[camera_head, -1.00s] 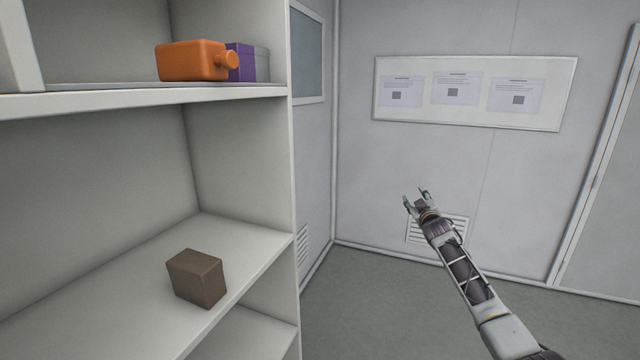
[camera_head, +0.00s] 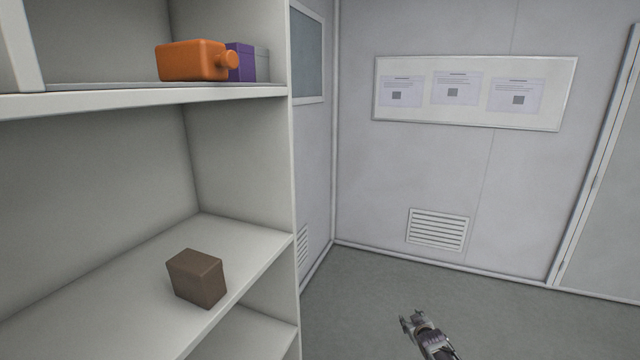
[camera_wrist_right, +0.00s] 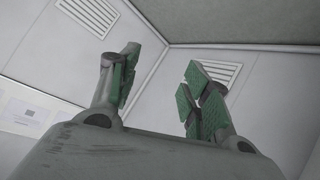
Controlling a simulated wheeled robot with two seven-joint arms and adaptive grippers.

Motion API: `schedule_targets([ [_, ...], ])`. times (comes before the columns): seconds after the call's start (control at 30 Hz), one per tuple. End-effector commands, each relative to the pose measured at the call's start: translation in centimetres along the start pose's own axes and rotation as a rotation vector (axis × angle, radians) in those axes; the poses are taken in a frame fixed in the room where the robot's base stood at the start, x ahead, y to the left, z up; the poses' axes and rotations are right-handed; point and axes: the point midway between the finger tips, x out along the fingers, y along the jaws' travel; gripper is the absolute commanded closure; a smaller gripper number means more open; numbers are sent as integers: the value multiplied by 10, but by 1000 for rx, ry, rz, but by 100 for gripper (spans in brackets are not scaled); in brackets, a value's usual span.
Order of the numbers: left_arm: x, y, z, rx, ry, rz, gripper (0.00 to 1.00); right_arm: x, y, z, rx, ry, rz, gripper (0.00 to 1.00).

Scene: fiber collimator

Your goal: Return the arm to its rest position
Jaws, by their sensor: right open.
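My right gripper (camera_head: 411,320) is low in the head view, near the bottom edge and right of the shelf unit, over the grey floor. Most of its arm is out of the picture. In the right wrist view its two green-padded fingers (camera_wrist_right: 160,85) stand apart with nothing between them. My left gripper is not in view.
A white shelf unit (camera_head: 240,165) fills the left side. A brown box (camera_head: 197,278) sits on its middle shelf. An orange bottle-like item (camera_head: 192,61) and a purple box (camera_head: 240,62) are on the upper shelf. A wall vent (camera_head: 438,230) is behind. The floor (camera_head: 540,325) is clear.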

Motion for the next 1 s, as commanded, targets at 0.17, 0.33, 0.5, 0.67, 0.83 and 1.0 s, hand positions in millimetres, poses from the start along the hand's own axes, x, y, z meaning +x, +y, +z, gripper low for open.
schedule_targets([
  [0.17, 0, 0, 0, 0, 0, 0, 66, -8, -33, 80, 17, -94, -34, 52],
  [0.33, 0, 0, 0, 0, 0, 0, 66, -22, -63, 151, 28, -179, -64, 52],
  [0.5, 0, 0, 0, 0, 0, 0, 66, -43, -93, 221, 38, -262, -94, 52],
  [0.67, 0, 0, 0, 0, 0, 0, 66, -70, -121, 285, 47, -338, -122, 52],
  [0.83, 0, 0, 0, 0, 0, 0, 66, -103, -152, 348, 56, -416, -153, 52],
  [1.0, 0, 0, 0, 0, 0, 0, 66, -144, -181, 410, 65, -493, -183, 52],
])
